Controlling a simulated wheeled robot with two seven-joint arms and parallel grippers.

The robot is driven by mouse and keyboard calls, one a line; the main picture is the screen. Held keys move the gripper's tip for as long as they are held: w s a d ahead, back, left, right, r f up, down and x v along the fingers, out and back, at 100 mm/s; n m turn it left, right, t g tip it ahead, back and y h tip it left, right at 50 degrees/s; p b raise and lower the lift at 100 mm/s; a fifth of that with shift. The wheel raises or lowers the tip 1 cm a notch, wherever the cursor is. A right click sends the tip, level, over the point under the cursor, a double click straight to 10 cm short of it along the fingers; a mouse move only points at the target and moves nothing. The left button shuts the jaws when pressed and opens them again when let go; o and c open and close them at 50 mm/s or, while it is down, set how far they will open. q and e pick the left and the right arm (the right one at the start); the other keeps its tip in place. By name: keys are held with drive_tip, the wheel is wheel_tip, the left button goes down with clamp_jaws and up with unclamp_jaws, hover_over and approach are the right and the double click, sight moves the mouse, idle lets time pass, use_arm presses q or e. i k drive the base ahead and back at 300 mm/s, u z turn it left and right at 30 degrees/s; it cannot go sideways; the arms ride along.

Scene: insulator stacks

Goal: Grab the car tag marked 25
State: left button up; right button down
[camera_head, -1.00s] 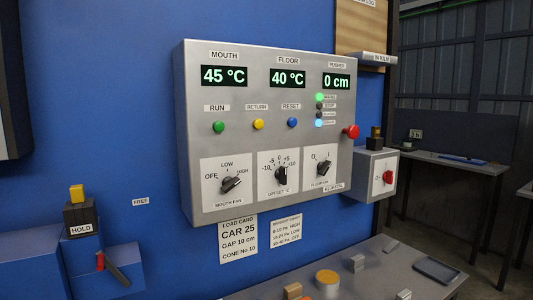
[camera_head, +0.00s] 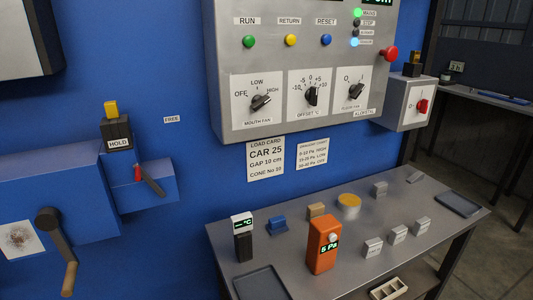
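Three small grey blocks with printed faces stand in a slanting row on the grey table (camera_head: 408,200): a left one (camera_head: 373,248), a middle one (camera_head: 398,234) and a right one (camera_head: 422,227). They look like tags, but their print is too small to read, so I cannot tell which is marked 25. A load card (camera_head: 266,158) on the blue wall reads CAR 25, GAP 10 cm, CONE No 10. Neither of my grippers is in view.
The table also bears an orange meter (camera_head: 324,245) reading 5 Pa, a black-and-white meter (camera_head: 243,238), a blue block (camera_head: 278,226), a yellow-topped round tin (camera_head: 349,206), a dark tray (camera_head: 458,205) and another (camera_head: 262,284). A control panel (camera_head: 300,75) hangs above.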

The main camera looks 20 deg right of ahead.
sight(398, 234)
drive_tip(key=u, duration=0.85)
drive_tip(key=k, duration=1.25)
drive_tip(key=z, duration=1.75)
drive_tip(key=i, duration=0.5)
drive_tip(key=u, duration=0.05)
